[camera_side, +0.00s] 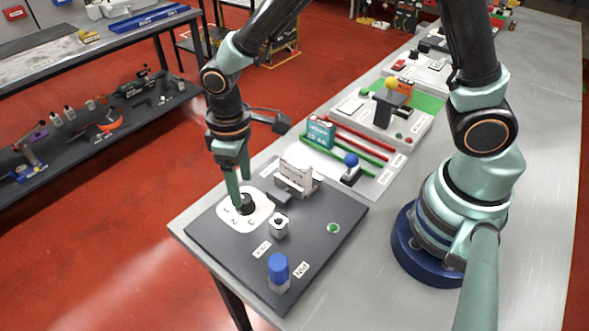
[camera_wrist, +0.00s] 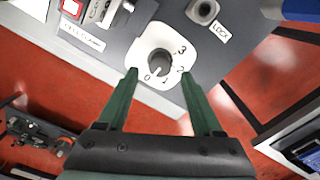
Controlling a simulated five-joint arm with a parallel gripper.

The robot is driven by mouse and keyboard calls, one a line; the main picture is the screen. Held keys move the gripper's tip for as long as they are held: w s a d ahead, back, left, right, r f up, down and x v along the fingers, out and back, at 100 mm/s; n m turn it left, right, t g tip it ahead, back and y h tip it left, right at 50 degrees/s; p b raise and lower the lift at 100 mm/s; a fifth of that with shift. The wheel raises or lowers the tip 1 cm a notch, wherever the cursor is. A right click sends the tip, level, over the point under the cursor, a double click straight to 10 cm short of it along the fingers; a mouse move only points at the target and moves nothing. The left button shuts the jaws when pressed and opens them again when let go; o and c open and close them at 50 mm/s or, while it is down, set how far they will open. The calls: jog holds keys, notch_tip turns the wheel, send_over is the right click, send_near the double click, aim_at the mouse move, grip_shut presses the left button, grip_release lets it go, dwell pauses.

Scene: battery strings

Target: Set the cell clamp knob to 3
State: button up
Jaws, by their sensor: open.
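The cell clamp knob is a dark round knob (camera_wrist: 159,61) on a white dial plate (camera_wrist: 143,45) marked 0, 1, 2 and 3. Its light pointer line appears to aim near the 0. In the side view the knob (camera_side: 246,204) sits at the left part of the dark panel, with its dial (camera_side: 262,213) around it. My gripper (camera_wrist: 159,74) is open and points down at the dial. Its green fingertips lie on either side of the knob in the wrist view, with gaps showing. In the side view my gripper (camera_side: 240,196) is at the knob; contact cannot be told.
On the dark panel (camera_side: 215,241) stand a LOCK socket (camera_side: 279,226), a blue-topped PIN piece (camera_side: 278,271), a green button (camera_side: 333,228) and a pale clamp block (camera_side: 298,174) close behind the dial. Red and green rods (camera_side: 358,138) lie farther back.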

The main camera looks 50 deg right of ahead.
aim_at(244, 198)
jog(key=shift+f, duration=0.2)
jog(key=shift+f, duration=1.7)
grip_shut()
jog(key=n, duration=0.5)
jog(key=shift+n, duration=0.4)
